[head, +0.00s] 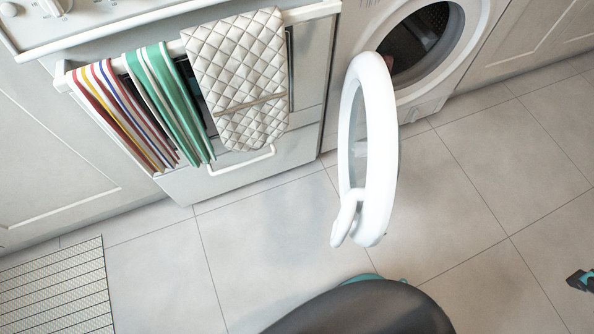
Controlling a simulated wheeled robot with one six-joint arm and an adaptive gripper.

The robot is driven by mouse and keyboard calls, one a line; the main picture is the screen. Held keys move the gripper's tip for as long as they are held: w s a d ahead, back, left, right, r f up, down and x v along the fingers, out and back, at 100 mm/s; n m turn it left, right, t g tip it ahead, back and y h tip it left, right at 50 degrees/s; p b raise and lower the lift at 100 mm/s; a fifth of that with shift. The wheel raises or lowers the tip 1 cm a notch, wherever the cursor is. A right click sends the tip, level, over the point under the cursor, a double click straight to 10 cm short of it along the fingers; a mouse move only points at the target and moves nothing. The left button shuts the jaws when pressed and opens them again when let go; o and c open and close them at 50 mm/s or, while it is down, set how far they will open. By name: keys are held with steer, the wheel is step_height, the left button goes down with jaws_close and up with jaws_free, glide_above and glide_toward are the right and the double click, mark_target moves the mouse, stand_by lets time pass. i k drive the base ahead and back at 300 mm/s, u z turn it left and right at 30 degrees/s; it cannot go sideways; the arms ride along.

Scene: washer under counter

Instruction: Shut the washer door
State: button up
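The washer (350,95) stands under the counter at the top centre-right. Its round white door (381,175) is swung wide open, standing out into the room on the left side of the opening. The door is seen nearly edge-on, with a white handle (346,217) at its near, lower end. The dark drum opening (425,40) is uncovered, and something dark reddish shows inside. A small dark and teal piece at the right edge looks like the tip of my gripper (580,281). It is well to the right of the door and apart from it; most is cut off.
Left of the washer is an oven with striped towels (165,105) and a quilted mitt (237,80) on its rail. A striped mat (58,290) lies at lower left. Tiled floor (480,180) right of the door is clear. Cabinets flank the appliances.

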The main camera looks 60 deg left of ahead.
mark_target(368, 73)
steer(key=k, duration=0.3)
steer(key=u, duration=1.6)
steer(key=i, duration=0.45)
steer(key=u, duration=0.05)
steer(key=k, duration=0.45)
steer(key=u, duration=1.45)
steer(key=k, duration=1)
steer(key=z, duration=1.5)
steer(key=i, duration=0.5)
